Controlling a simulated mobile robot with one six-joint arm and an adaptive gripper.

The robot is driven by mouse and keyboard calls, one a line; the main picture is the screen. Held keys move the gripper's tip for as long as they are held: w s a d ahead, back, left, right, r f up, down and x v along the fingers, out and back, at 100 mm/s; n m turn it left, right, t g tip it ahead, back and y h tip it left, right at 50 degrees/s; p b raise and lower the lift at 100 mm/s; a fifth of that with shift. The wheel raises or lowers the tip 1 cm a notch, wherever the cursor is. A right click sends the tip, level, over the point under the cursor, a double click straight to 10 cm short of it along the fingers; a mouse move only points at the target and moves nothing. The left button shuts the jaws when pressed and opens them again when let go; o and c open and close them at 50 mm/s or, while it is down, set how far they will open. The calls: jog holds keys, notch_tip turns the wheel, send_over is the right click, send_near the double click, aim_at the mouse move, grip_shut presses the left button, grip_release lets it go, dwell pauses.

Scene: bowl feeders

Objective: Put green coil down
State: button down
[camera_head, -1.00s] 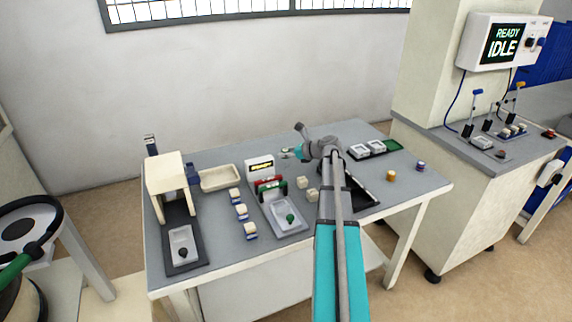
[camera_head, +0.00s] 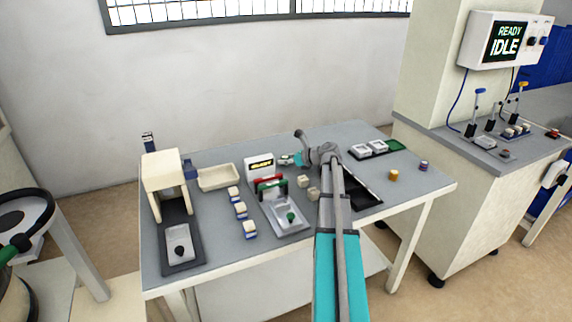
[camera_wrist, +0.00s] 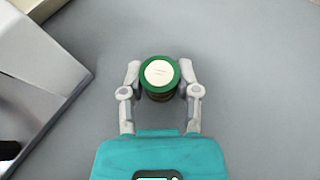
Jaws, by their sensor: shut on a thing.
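The green coil (camera_wrist: 160,92) is a short cylinder with a green rim and a cream top, upright in the wrist view. My gripper (camera_wrist: 160,77) is shut on it, with one grey finger on each side. Below the coil is plain grey table surface; I cannot tell whether the coil touches it. In the head view my gripper (camera_head: 294,160) is over the back middle of the table, right of the small display, and the coil is too small there to make out clearly.
An orange coil (camera_head: 394,175) stands at right. Grey surface around the held coil is clear, except a pale slanted fixture (camera_wrist: 35,75) at left.

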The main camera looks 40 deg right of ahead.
jog(key=shift+f, duration=0.25)
jog(key=shift+c, duration=1.7)
grip_release()
jog(key=shift+r, duration=0.1)
jog(key=shift+r, duration=0.2)
jog(key=p+v, duration=0.4)
jog(key=v, duration=0.6)
jog(key=shift+s+d, duration=0.1)
jog(key=shift+s, duration=0.1)
jog(key=shift+p+v, duration=0.35)
jog(key=shift+v, duration=0.45)
